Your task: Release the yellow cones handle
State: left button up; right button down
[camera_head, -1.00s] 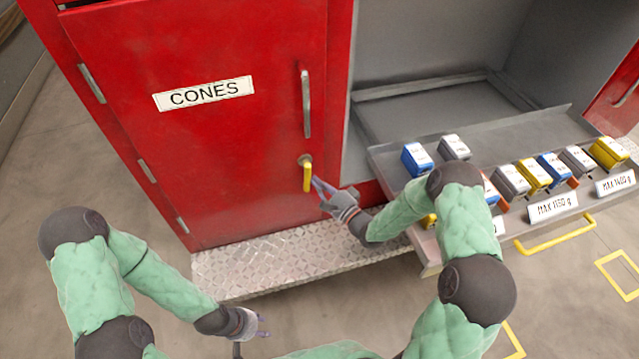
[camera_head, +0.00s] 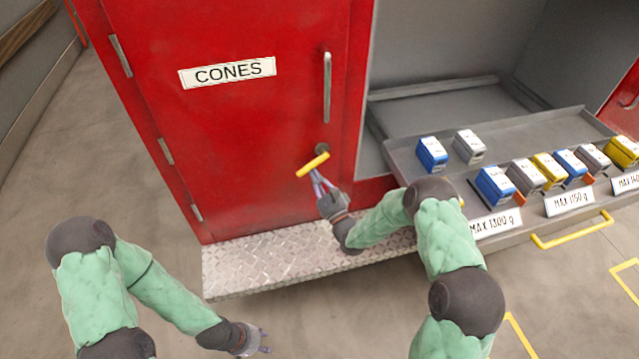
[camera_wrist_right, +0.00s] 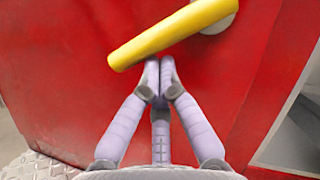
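The yellow cones handle (camera_head: 312,164) is on the red door (camera_head: 240,130) labelled CONES, below its metal pull bar. It lies tilted near horizontal, its free end low on the left and its pivot on the right. My right gripper (camera_head: 316,177) is just below the handle. In the right wrist view its fingertips (camera_wrist_right: 160,68) are together, with nothing seen between them. They meet the handle's (camera_wrist_right: 170,32) lower edge; I cannot tell whether they touch it. My left gripper (camera_head: 266,342) is low in front of the cabinet, empty, its fingers apart. The door is closed.
A diamond-plate step (camera_head: 290,262) runs under the door. To the right, a pulled-out grey tray (camera_head: 520,135) holds several blue, grey and yellow boxes and has a yellow handle (camera_head: 572,230). My right forearm is close to the tray's left side. The floor at left is clear.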

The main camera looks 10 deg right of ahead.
aim_at(306, 172)
jog(key=shift+a+r, duration=1.1)
jog(key=shift+a, duration=0.15)
jog(key=shift+a+r, duration=0.1)
jog(key=shift+r, duration=0.05)
pick_arm(q)
jog(key=shift+f, duration=0.1)
dwell(0.7)
